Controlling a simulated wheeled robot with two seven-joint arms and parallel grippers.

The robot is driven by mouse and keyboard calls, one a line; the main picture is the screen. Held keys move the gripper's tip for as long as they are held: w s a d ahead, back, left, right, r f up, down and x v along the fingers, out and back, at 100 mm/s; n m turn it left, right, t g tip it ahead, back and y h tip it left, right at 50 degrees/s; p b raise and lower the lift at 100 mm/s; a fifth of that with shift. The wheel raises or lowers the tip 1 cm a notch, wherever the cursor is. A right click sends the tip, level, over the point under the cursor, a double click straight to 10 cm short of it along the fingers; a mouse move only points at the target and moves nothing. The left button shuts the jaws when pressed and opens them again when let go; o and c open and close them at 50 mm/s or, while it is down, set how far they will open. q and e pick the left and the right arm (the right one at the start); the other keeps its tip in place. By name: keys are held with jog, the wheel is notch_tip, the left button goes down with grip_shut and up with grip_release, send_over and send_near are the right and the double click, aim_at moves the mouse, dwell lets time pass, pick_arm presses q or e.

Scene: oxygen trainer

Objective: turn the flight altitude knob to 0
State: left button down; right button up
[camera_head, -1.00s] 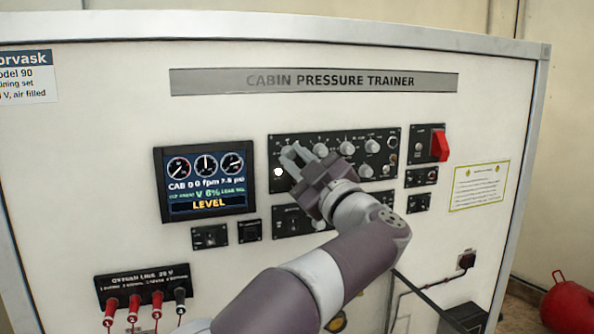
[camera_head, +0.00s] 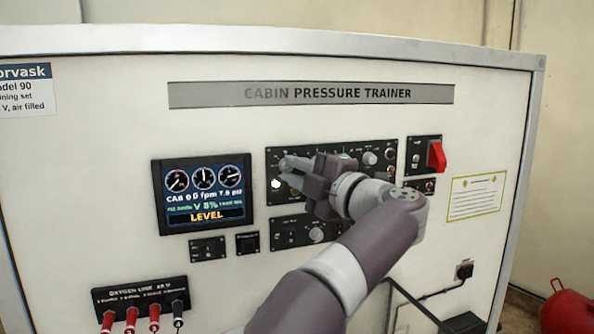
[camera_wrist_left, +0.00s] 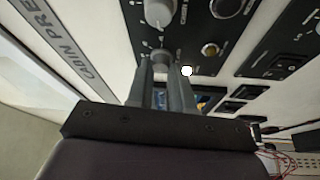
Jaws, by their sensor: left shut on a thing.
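The display (camera_head: 204,195) left of the panel shows "CAB 0 0 fpm", a green line with "8%", and "LEVEL". My right gripper is not in view.
More knobs, such as one at the upper right (camera_head: 370,158) and one lower down (camera_head: 316,235), stick out near my gripper. A red switch cover (camera_head: 436,156) is at the right. Red plugs (camera_head: 131,320) sit at the lower left.

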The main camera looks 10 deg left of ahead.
pick_arm(q)
jog(key=shift+r, duration=0.25)
jog(key=c, duration=1.1)
grip_release()
jog(key=shift+o, duration=0.4)
jog(key=shift+w+a+f, duration=0.1)
jog(key=shift+w+f, duration=0.1)
jog(key=shift+w, duration=0.05)
jog(key=b+v, duration=0.3)
jog(key=v, duration=0.9)
jog(key=shift+s+d, duration=0.2)
jog(key=shift+d, duration=0.15)
